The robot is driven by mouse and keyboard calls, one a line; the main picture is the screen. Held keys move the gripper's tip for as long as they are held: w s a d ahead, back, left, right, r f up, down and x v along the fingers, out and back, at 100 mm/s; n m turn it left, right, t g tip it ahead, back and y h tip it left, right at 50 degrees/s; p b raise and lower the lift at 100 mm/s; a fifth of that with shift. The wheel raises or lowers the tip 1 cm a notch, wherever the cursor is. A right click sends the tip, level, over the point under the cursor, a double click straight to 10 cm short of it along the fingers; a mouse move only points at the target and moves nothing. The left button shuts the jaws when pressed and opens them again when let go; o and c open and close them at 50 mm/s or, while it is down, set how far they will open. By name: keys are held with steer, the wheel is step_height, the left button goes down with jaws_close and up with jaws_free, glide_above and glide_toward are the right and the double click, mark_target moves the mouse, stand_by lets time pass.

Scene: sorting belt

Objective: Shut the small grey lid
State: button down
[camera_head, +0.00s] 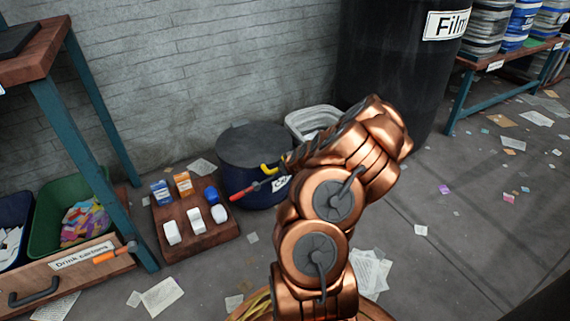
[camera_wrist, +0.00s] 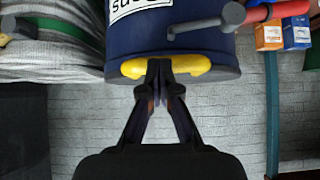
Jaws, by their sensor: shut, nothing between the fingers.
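A round dark grey lid (camera_head: 253,146) lies flat on top of a dark blue bin (camera_head: 235,184) by the wall; no gap under it shows. A yellow handle (camera_head: 266,169) sits at the bin's upper rim on the side facing my arm. In the wrist view, the yellow handle (camera_wrist: 190,65) and the blue bin (camera_wrist: 140,40) appear upside down. My gripper (camera_wrist: 158,65) is shut and empty, its fingertips at the middle of the yellow handle; I cannot tell whether they touch it. In the head view my arm partly hides the bin.
A red-handled lever (camera_head: 240,193) sticks out from the bin's front. A wooden board (camera_head: 190,238) with small boxes stands left of it. A white bin (camera_head: 312,118) and a tall black drum (camera_head: 385,65) stand behind. The floor at right has scattered papers.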

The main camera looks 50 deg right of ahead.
steer(key=shift+a+f, duration=0.45)
steer(key=shift+f, duration=0.25)
steer(key=s+a+r+p, duration=0.1)
steer(key=s+a+p, duration=0.1)
steer(key=s+p, duration=0.4)
steer(key=shift+s, duration=1.45)
steer(key=shift+a, duration=0.15)
